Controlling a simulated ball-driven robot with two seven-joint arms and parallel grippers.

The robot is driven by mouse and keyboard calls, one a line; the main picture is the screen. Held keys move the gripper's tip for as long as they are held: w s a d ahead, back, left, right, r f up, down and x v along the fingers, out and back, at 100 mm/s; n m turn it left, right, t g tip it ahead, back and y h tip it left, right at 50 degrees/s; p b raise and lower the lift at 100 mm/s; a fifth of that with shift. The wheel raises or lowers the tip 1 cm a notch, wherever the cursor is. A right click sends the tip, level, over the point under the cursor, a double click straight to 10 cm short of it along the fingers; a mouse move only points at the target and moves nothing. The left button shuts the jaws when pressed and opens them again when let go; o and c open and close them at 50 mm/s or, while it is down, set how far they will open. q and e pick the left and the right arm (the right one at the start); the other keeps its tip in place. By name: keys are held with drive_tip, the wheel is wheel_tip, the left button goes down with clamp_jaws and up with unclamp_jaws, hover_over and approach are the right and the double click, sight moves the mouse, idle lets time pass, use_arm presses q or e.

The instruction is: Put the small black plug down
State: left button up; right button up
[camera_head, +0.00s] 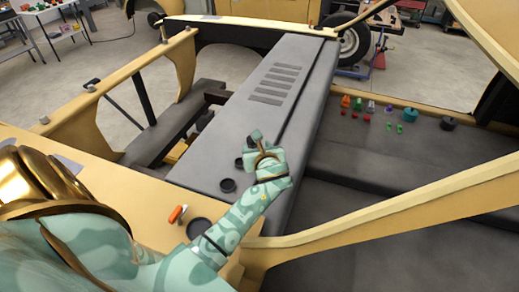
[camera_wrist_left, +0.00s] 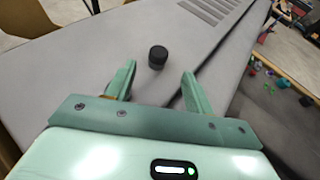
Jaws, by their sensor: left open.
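The small black plug (camera_wrist_left: 157,57) is a short dark cylinder. In the left wrist view it stands upright on the grey panel (camera_head: 270,110), just beyond and between my fingertips, with a gap on both sides. My left gripper (camera_wrist_left: 158,71) is open and empty. In the head view my left gripper (camera_head: 253,147) is over the grey panel, and its fingers partly hide the plug. My right gripper is not in view.
An orange-and-white item (camera_head: 178,214) and a dark ring (camera_head: 198,227) lie on the tan frame. Several small coloured pieces (camera_head: 357,104) stand at the right. The panel's far part is clear.

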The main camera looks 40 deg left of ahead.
use_arm(q)
drive_tip(key=v, duration=0.3)
drive_tip(key=shift+s+d+r, duration=0.15)
drive_tip(key=shift+d, duration=0.1)
idle(0.4)
